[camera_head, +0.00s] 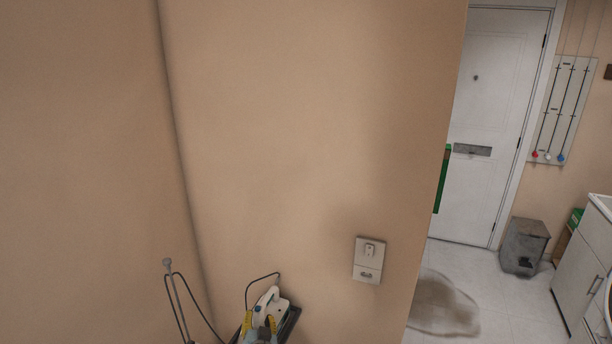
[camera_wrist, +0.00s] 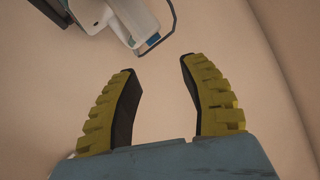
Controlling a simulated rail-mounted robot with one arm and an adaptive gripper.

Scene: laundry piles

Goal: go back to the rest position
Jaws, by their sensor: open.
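My gripper (camera_head: 259,319) is at the bottom of the head view, its two yellow-padded fingers partly cut off by the lower edge. In the wrist view my gripper (camera_wrist: 158,68) shows its fingers spread apart with nothing between them, only bare wall behind. The gripper is open and empty.
A white iron-like appliance (camera_head: 268,298) with a dark plate and cord is just beyond my fingers; it also shows in the wrist view (camera_wrist: 112,15). A thin pole (camera_head: 172,285) stands left. A beige wall (camera_head: 300,130) with a switch plate (camera_head: 368,260) fills the middle. A white door (camera_head: 492,120) and grey bin (camera_head: 524,246) are right.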

